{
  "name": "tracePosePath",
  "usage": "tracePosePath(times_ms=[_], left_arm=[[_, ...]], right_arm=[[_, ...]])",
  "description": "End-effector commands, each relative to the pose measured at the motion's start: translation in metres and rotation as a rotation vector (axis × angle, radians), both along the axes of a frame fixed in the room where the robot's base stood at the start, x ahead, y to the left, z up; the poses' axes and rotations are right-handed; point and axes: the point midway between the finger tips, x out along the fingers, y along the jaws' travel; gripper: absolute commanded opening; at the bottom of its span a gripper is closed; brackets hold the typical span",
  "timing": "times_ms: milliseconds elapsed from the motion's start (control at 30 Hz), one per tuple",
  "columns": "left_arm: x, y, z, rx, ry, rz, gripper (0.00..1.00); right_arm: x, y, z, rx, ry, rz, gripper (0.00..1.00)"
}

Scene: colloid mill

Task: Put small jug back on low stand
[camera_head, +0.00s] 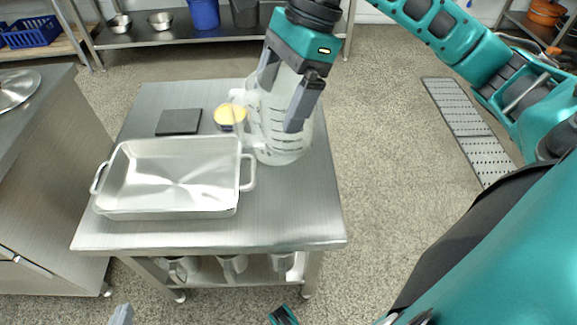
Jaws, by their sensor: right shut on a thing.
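A translucent jug (284,143) with dark measuring marks and a white handle on its left is at the back right of the steel table. My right gripper (292,102) comes down over it from above and is shut on it; its fingers hide part of the jug. I cannot tell whether the jug's base touches the table. A flat dark square (180,122), possibly the low stand, lies bare at the back left. A grey finger, seemingly of my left gripper (121,315), shows at the bottom edge; its opening is hidden.
A steel roasting pan (172,178) with side handles fills the table's front left. A yellow-topped round item (230,116) stands beside the jug's handle. Several metal jugs (232,268) sit on the lower shelf. The table's front right (290,210) is clear.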

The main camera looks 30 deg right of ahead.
Motion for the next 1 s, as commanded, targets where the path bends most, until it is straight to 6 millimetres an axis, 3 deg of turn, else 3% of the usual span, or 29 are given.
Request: tracePosePath(times_ms=[167, 633, 1000], left_arm=[[0.004, 0.0, -0.002, -0.001, -0.014, -0.003, 0.0], [0.0, 0.0, -0.036, 0.0, -0.002, -0.003, 0.0], [0.0, -0.003, -0.04, -0.011, 0.003, 0.001, 0.0]], right_arm=[[-0.003, -0.001, -0.015, 0.001, 0.005, -0.044, 0.54], [-0.003, 0.0, -0.135, 0.002, 0.006, -0.043, 0.54], [-0.003, 0.0, -0.17, 0.0, 0.004, -0.041, 0.54]])
